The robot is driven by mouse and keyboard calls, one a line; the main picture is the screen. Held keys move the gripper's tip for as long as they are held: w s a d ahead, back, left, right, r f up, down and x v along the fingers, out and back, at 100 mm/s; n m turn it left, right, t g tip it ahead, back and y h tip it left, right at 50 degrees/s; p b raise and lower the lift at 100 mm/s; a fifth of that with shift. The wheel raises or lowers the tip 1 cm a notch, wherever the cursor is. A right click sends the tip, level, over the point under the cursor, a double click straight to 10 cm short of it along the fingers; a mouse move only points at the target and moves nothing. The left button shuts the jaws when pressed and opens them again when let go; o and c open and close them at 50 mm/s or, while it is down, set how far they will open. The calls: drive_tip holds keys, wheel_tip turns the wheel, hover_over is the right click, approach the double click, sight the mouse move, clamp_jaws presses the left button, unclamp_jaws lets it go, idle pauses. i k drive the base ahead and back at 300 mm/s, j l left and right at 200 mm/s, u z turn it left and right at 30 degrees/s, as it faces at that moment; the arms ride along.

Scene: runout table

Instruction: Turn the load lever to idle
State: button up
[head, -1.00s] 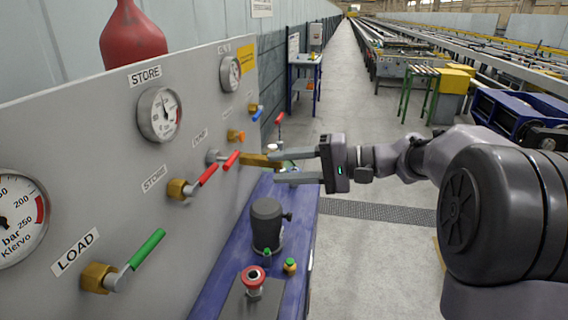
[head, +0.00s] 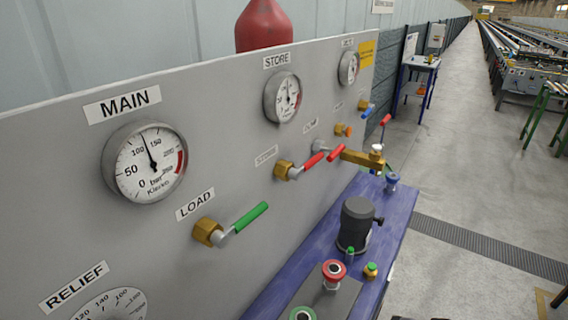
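The load lever (head: 243,221) has a green handle on a brass valve body. It is on the grey panel under the LOAD label (head: 195,204) in the head view. Its handle points right and slightly upward from the brass nut. My gripper is not in the head view now, so I cannot see how it stands to the lever. No idle marking is readable.
Red-handled levers (head: 312,162) sit farther along the panel (head: 240,90). The MAIN gauge (head: 146,162) is above left of the load lever.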

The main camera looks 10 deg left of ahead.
sight(219, 239)
drive_tip(key=k+l+u, duration=0.1)
drive_tip(key=u, duration=1.15)
